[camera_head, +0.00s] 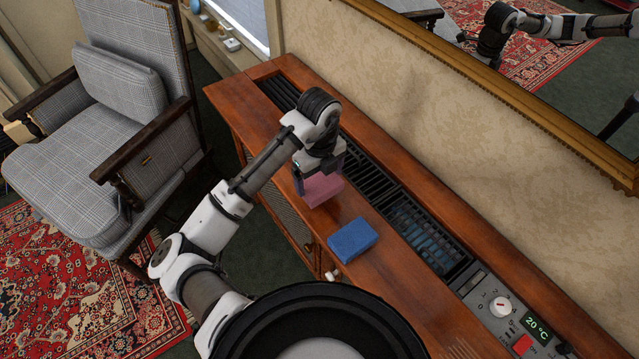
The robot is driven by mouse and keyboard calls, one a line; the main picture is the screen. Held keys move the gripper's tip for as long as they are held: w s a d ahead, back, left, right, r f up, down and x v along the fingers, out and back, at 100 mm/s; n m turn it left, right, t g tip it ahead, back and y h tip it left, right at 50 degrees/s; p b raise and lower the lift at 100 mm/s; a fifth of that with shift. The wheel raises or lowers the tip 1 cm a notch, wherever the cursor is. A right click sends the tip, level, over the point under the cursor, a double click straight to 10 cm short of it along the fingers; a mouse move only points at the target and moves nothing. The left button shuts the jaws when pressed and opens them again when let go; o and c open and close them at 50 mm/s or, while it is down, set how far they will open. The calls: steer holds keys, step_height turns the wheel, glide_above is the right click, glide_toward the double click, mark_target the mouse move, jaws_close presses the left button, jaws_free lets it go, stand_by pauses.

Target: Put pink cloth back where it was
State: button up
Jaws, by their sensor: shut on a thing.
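The pink cloth (321,190) is a folded pink block in my gripper (319,176), over the wooden cabinet top (368,206). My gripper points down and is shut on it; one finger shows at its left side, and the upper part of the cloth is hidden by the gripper. I cannot tell whether the cloth touches the wood or hangs just above it. A blue folded cloth or sponge (352,239) lies on the cabinet top to the right of and nearer than the pink cloth, apart from it.
A dark slatted vent (376,160) runs along the cabinet top behind my gripper. A control panel (503,311) with a dial and display sits at the lower right. A framed mirror (480,75) hangs behind. A plaid armchair (110,150) stands at the left. Bare wood surrounds the blue item.

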mark_target(320, 182)
steer(key=shift+f, duration=1.9)
steer(key=o, duration=0.8)
steer(key=shift+f, duration=0.1)
step_height(320, 182, up, 12)
